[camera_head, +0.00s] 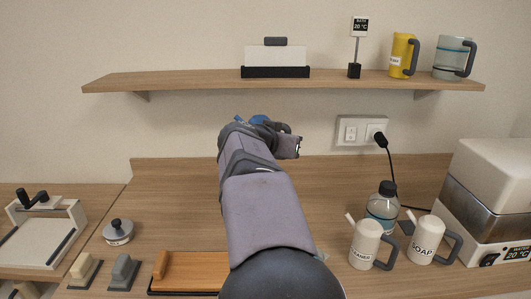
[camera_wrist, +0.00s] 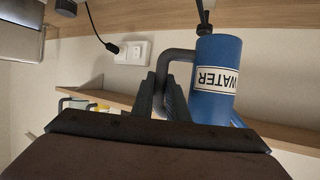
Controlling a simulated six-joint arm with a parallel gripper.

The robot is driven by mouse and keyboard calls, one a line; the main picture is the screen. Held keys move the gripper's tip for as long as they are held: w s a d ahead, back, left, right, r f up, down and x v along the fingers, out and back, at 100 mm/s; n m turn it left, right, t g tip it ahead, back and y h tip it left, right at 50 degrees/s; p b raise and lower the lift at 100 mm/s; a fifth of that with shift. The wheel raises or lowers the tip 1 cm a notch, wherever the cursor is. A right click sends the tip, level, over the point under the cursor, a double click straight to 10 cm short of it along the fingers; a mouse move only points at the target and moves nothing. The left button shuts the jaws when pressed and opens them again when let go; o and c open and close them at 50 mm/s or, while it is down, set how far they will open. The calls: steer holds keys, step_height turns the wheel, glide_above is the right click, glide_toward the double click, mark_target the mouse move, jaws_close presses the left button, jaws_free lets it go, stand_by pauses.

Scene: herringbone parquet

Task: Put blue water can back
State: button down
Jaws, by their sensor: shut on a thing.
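The blue water can (camera_wrist: 215,82) with a white "WATER" label shows large in the wrist view, where the label appears upside down. My gripper (camera_wrist: 162,92) is shut on its dark handle, beside the can's body. In the head view only a small blue part of the can (camera_head: 259,118) shows past my arm, in front of the wall below the shelf's level. The rest of the can and my fingertips are hidden there.
On the counter are a bottle (camera_head: 381,210), a cleaner can (camera_head: 366,243), a soap can (camera_head: 425,238) and a white machine (camera_head: 495,187).

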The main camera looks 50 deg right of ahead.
steer(key=s+d+f+m+g+b, duration=0.2)
steer(key=s+d+f+m+g, duration=0.1)
steer(key=s+f, duration=0.3)
steer(key=s+d+f+m+g+b, duration=0.2)
steer(key=s+d+f+m+g, duration=0.1)
steer(key=f, duration=0.7)
steer(key=shift+s+d+f+g+b, duration=0.35)
steer(key=shift+s+d+g, duration=0.25)
steer(key=shift+s+d, duration=0.9)
steer(key=shift+s+a+f+b, duration=0.2)
steer(key=shift+a+b, duration=0.2)
steer(key=shift+b, duration=0.25)
step_height(320, 180, down, 8)
steer(key=b, duration=1.1)
steer(key=shift+r, duration=0.15)
steer(key=shift+f+b, duration=0.35)
steer(key=shift+b, duration=0.25)
steer(key=c, duration=1.7)
jaws_free()
steer(key=shift+o, duration=0.2)
